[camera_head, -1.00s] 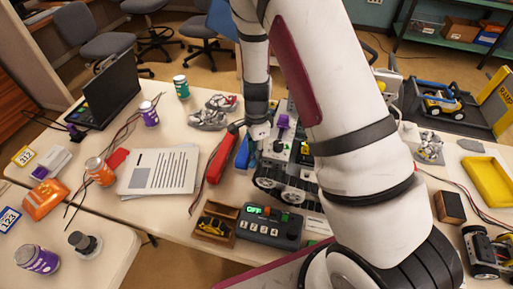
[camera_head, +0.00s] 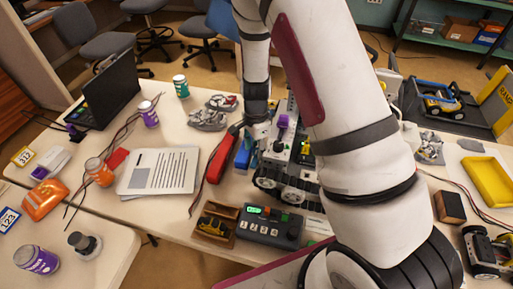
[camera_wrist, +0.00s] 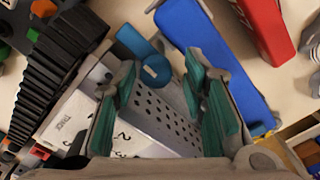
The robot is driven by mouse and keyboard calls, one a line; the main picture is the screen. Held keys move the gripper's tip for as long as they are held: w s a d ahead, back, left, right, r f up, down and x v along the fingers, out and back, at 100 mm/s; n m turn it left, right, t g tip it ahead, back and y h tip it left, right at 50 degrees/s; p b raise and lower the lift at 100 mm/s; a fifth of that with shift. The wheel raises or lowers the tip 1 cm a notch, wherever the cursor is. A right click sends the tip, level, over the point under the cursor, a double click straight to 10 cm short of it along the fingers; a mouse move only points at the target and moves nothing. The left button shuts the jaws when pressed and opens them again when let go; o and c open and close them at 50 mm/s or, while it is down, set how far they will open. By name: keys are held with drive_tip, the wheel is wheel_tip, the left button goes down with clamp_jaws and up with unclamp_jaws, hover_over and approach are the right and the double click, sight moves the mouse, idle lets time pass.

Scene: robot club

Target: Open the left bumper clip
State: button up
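A tracked robot (camera_head: 287,185) stands on the table, partly hidden by my arm. The wrist view shows its black track (camera_wrist: 50,65) and a perforated pale plate (camera_wrist: 165,120). A blue rounded clip-like part (camera_wrist: 145,58) sits at the top end of that plate. A long blue bar (camera_wrist: 215,60), likely the bumper, runs beside it; it also shows in the head view (camera_head: 243,153). My gripper (camera_wrist: 158,80) is open, its teal-padded fingers on either side of the plate and close to the blue part. I cannot tell whether either finger touches it.
A red battery-like block (camera_head: 221,157) lies left of the blue bar. A grey control box (camera_head: 270,228) and a wooden tray (camera_head: 233,213) with a small yellow car stand in front. Papers (camera_head: 160,170) and a laptop (camera_head: 105,92) are at left.

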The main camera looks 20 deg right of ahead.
drive_tip(key=shift+s+d, duration=0.1)
drive_tip(key=shift+s, duration=0.15)
